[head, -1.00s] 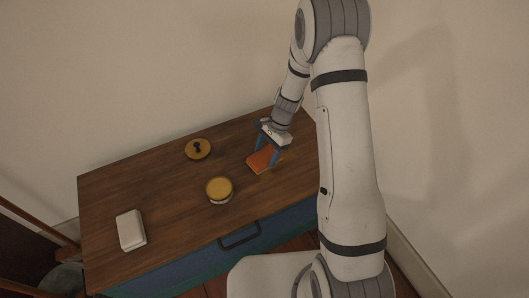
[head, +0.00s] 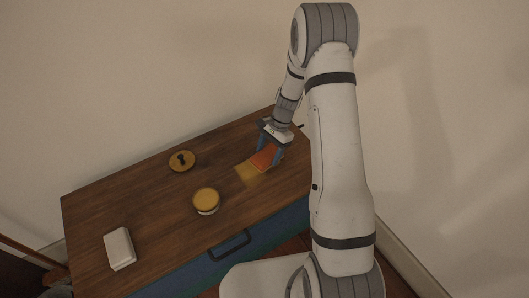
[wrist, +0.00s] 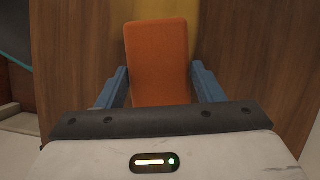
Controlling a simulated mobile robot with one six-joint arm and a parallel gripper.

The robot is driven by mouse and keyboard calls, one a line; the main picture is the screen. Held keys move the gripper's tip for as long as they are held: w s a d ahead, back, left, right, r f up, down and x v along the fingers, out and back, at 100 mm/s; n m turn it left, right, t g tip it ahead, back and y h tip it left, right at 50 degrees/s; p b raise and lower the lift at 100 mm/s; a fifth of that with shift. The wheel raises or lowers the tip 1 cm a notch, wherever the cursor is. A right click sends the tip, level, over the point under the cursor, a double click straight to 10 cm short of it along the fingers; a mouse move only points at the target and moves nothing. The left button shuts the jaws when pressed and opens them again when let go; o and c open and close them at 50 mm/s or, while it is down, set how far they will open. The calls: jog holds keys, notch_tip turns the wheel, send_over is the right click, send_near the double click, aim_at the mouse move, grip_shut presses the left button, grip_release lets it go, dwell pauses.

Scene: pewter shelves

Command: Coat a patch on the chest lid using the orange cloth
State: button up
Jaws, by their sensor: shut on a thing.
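The chest (head: 140,205) has a brown wooden lid and a blue front. My gripper (head: 268,154) is shut on the orange cloth (head: 262,160), low over the right part of the lid. The cloth appears to rest on the wood. A glossy yellow patch (head: 246,172) shows on the lid just left of the cloth. In the wrist view the orange cloth (wrist: 158,60) stands between the two blue fingers, with a yellow strip (wrist: 208,25) beyond it. The part of the lid under the cloth is hidden.
A round tin with a yellow top (head: 206,200) stands mid-lid. A yellow disc with a black knob (head: 182,161) lies behind it. A white block (head: 119,248) is at the left front. A dark handle (head: 230,246) is on the chest front. A wall stands behind the chest.

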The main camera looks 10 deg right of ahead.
jog(key=shift+w+d+r, duration=0.1)
jog(key=shift+w+d, duration=0.15)
jog(key=shift+d, duration=0.35)
jog(key=shift+w+d, duration=0.25)
jog(key=shift+d, duration=0.4)
jog(key=shift+w+d+r, duration=0.1)
jog(key=shift+w+d, duration=0.15)
jog(key=shift+d, duration=0.35)
jog(key=shift+s+d+f, duration=0.1)
jog(key=shift+s+d, duration=0.15)
jog(key=shift+s, duration=0.35)
jog(key=shift+s+d+f, duration=0.1)
jog(key=shift+s+d, duration=0.1)
jog(key=shift+s, duration=0.4)
jog(key=shift+s+a+p, duration=0.1)
jog(key=shift+s+a, duration=0.15)
jog(key=shift+a, duration=0.4)
jog(key=shift+s+a+p, duration=0.1)
jog(key=shift+s+a, duration=0.2)
jog(key=shift+a, duration=0.3)
jog(key=shift+s+a+p, duration=0.1)
jog(key=shift+s+a, duration=0.15)
jog(key=shift+a, duration=0.4)
jog(key=shift+s+a, duration=0.7)
jog(key=shift+a, duration=1)
jog(key=shift+s+a, duration=0.75)
jog(key=shift+a, duration=1)
jog(key=shift+s+a, duration=0.7)
jog(key=shift+a, duration=1)
jog(key=shift+r, duration=0.1)
